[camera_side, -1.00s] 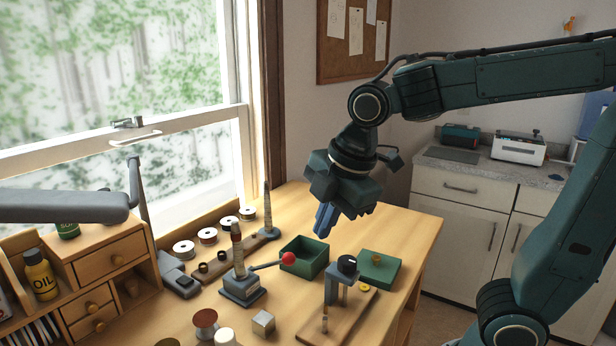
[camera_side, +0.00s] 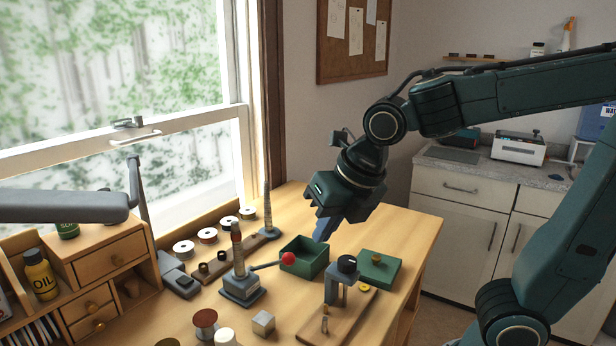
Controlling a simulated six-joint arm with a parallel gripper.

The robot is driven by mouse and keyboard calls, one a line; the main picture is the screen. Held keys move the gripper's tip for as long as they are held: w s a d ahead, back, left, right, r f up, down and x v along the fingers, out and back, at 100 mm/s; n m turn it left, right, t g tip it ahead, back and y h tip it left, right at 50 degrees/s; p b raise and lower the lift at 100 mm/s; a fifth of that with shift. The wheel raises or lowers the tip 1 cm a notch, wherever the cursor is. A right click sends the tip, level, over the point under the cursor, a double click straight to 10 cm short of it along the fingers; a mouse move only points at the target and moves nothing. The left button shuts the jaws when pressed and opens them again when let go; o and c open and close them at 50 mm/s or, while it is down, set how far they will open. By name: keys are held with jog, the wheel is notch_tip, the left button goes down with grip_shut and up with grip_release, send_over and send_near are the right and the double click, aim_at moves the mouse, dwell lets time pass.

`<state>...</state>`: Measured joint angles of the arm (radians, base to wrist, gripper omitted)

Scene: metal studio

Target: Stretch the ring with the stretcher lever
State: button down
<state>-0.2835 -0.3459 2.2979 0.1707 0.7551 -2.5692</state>
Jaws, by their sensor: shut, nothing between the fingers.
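The ring stretcher (camera_side: 240,275) stands upright on the bench on a grey base, with a tapered mandrel on top. Its lever (camera_side: 265,267) points right and ends in a red ball knob (camera_side: 288,258). My gripper (camera_side: 318,240) is shut and empty, fingers angled down to the left, above the bench behind and right of the red knob, apart from it. A ring on the stretcher's mandrel is too small to make out clearly.
A wooden board with a clamp-like post (camera_side: 342,282) stands in front right. A second mandrel (camera_side: 268,215) stands behind.

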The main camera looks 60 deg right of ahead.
aim_at(293, 261)
jog(key=n, duration=0.5)
jog(key=shift+f, duration=0.15)
jog(key=x, duration=1)
jog(key=shift+w, duration=0.2)
dwell(0.5)
jog(key=shift+w+r+t, duration=0.15)
jog(key=shift+w+r, duration=0.1)
jog(key=shift+r, duration=0.25)
jog(key=shift+w+r+t, duration=0.15)
jog(key=shift+w+r, duration=0.15)
jog(key=shift+r, duration=0.2)
jog(key=shift+s+r, duration=0.1)
jog(key=shift+r, duration=0.05)
